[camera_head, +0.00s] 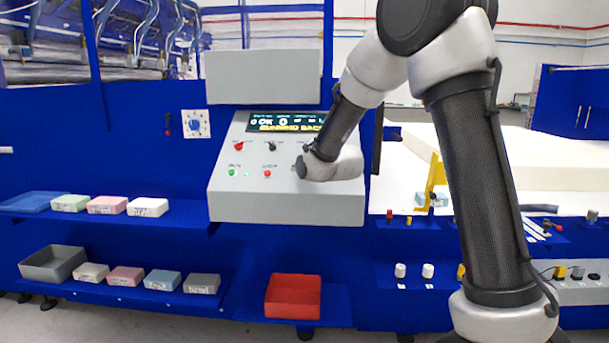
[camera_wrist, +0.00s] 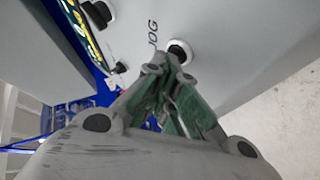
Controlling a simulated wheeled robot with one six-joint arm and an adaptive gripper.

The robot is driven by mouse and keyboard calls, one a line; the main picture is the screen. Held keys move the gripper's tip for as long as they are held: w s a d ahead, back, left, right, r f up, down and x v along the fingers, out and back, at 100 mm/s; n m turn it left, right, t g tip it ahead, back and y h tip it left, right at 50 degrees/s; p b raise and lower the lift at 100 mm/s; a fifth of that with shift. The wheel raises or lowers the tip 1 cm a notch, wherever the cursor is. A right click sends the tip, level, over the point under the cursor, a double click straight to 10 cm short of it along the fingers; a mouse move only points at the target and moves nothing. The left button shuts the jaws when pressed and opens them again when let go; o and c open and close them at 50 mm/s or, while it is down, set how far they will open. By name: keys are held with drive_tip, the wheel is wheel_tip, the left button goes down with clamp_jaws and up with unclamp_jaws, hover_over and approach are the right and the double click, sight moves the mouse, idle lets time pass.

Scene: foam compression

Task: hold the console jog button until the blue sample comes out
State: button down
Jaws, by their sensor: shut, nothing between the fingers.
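The grey console (camera_head: 285,207) has a lit display, a red knob, small lamps and switches. In the wrist view, the jog button (camera_wrist: 180,47) is a dark round button with a pale ring, beside the printed word JOG. My gripper (camera_wrist: 164,66) is shut and empty, with its fingertips right at the near edge of the button. I cannot tell whether they press it. In the head view my arm hides the button and fingers. A small pale blue block (camera_head: 441,199) is by the yellow frame at right. Another blue block (camera_head: 162,280) lies on the lower left shelf.
Pale foam blocks (camera_head: 107,205) lie on the upper left shelf, beside a blue tray (camera_head: 33,201). A grey bin (camera_head: 53,263) and more blocks are on the lower shelf. A red bin (camera_head: 293,297) stands below the console. A large cream foam slab (camera_head: 520,155) lies at right.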

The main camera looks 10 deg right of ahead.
drive_tip(key=shift+r, duration=0.1)
idle(0.8)
drive_tip(key=shift+s+a+r, duration=0.15)
drive_tip(key=shift+s+r, duration=0.25)
drive_tip(key=shift+r, duration=0.2)
drive_tip(key=shift+s+a+r, duration=0.15)
drive_tip(key=shift+s+r, duration=0.25)
drive_tip(key=shift+r, duration=0.3)
drive_tip(key=shift+s+a+r, duration=0.1)
drive_tip(key=shift+s+r, duration=0.35)
drive_tip(key=shift+r, duration=0.3)
drive_tip(key=shift+s+a+r, duration=0.15)
drive_tip(key=shift+s+r, duration=0.25)
drive_tip(key=shift+r, duration=0.3)
